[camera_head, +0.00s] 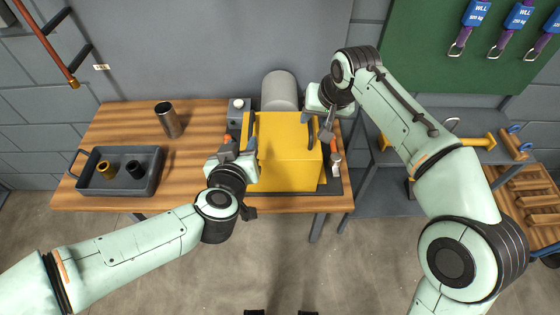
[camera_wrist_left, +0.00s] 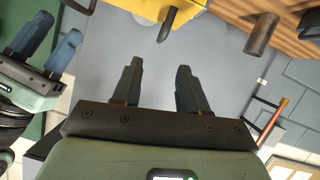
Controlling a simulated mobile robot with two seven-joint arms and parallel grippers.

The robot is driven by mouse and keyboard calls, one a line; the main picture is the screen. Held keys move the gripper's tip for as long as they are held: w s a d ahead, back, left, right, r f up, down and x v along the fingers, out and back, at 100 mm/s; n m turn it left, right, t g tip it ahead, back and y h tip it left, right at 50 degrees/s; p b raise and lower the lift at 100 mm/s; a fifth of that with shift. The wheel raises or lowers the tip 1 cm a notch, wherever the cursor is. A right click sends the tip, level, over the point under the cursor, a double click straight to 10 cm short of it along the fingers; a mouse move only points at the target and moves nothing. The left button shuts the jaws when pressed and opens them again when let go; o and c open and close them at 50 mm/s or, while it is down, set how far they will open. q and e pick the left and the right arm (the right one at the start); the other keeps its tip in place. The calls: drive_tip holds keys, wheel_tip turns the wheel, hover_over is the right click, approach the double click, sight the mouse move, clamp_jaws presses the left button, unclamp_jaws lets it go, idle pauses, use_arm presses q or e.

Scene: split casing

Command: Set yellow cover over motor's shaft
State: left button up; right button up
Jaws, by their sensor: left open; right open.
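The yellow cover (camera_head: 286,150) is a large box-like shell standing at the front right of the wooden bench in the head view. A grey cylinder (camera_head: 279,90), apparently part of the motor, shows just behind it. The shaft is not visible. My left gripper (camera_head: 239,144) is open at the cover's left side. My right gripper (camera_head: 318,138) is open at its right side. I cannot tell whether either touches the cover. In the left wrist view, nothing is between my left fingers (camera_wrist_left: 158,88), and my right gripper (camera_wrist_left: 45,45) appears at the left with fingers apart.
A dark tray (camera_head: 120,171) with two small round parts, one brass and one black, lies on the bench's left. A metal cup (camera_head: 168,119) stands behind it; bare wood lies around them. A grey side table (camera_head: 440,152) and a wooden pallet (camera_head: 530,195) are at the right.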

drive_tip(key=v, duration=0.7)
idle(0.4)
